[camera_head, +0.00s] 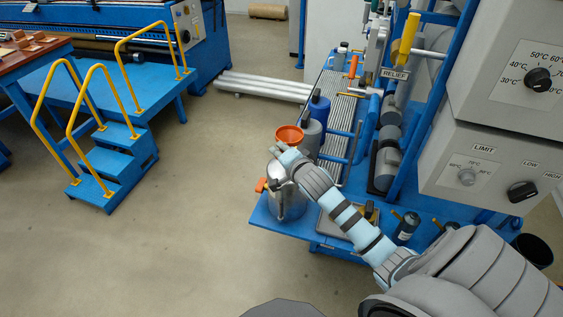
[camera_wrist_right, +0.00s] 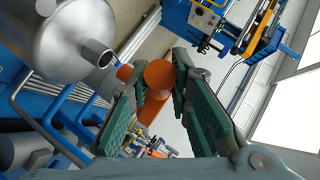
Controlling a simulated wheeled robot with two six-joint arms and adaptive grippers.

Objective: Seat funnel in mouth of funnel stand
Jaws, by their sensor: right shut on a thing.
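The orange funnel (camera_head: 289,134) shows its wide open mouth facing up in the head view, at the tip of my right arm. My right gripper (camera_head: 279,150) is shut on it, above and behind the silver metal vessel. In the right wrist view, an orange piece (camera_wrist_right: 159,75) sits between the two green-padded fingers of my right gripper (camera_wrist_right: 158,92). The fingers and arm hide part of the funnel in the head view. I cannot make out the funnel stand for sure. My left gripper is not in view.
The silver vessel (camera_head: 287,200) with an orange handle (camera_head: 261,185) stands on the blue bench's near left corner.

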